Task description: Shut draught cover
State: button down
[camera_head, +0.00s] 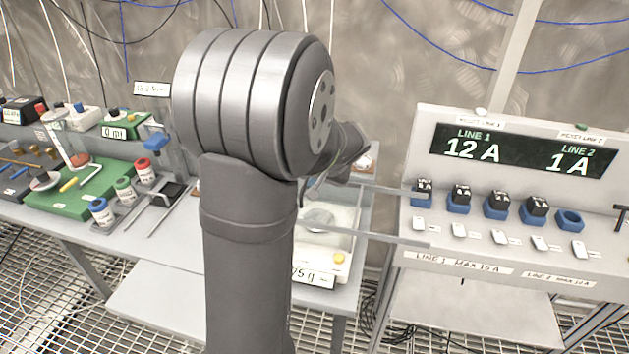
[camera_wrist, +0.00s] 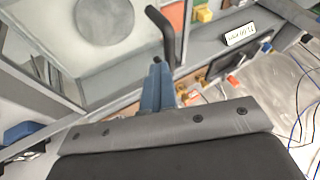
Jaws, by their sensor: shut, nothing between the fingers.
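The balance (camera_head: 338,259) stands behind my arm in the head view, with a round pan (camera_head: 318,217), an orange button and a partly hidden gram label. Two grey rails (camera_head: 400,241) run out from it toward the right. In the wrist view, a grey-framed clear panel, apparently the draught cover (camera_wrist: 62,55), lies at upper left, with the round pan (camera_wrist: 105,18) showing near it. A dark bent handle (camera_wrist: 163,35) stands just beyond my gripper (camera_wrist: 157,72), whose blue fingers are shut and empty. I cannot tell whether they touch the handle. My arm hides the gripper in the head view.
A panel (camera_head: 500,257) with black and blue plugs and a lit display stands close on the right. A green tray (camera_head: 80,204), coloured jars (camera_head: 123,189) and small devices fill the left bench. Loose cables hang along the back wall.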

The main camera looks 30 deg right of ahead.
jog(key=s+d, duration=0.1)
jog(key=s+d+r, duration=0.1)
jog(key=s+d, duration=0.1)
jog(key=shift+s+r, duration=0.1)
jog(key=shift+r, duration=0.25)
jog(key=v, duration=0.9)
jog(key=shift+a, duration=0.15)
send_over(329, 203)
notch_tip(329, 203, down, 8)
jog(key=shift+r, duration=0.2)
jog(key=shift+w+a+f, duration=0.35)
jog(key=shift+w+a, duration=0.15)
jog(key=shift+w, duration=0.1)
jog(key=shift+w+a+f, duration=0.3)
jog(key=shift+w+a, duration=0.2)
jog(key=shift+w, duration=0.1)
jog(key=shift+w+a+f, duration=0.1)
jog(key=shift+w+a, duration=0.25)
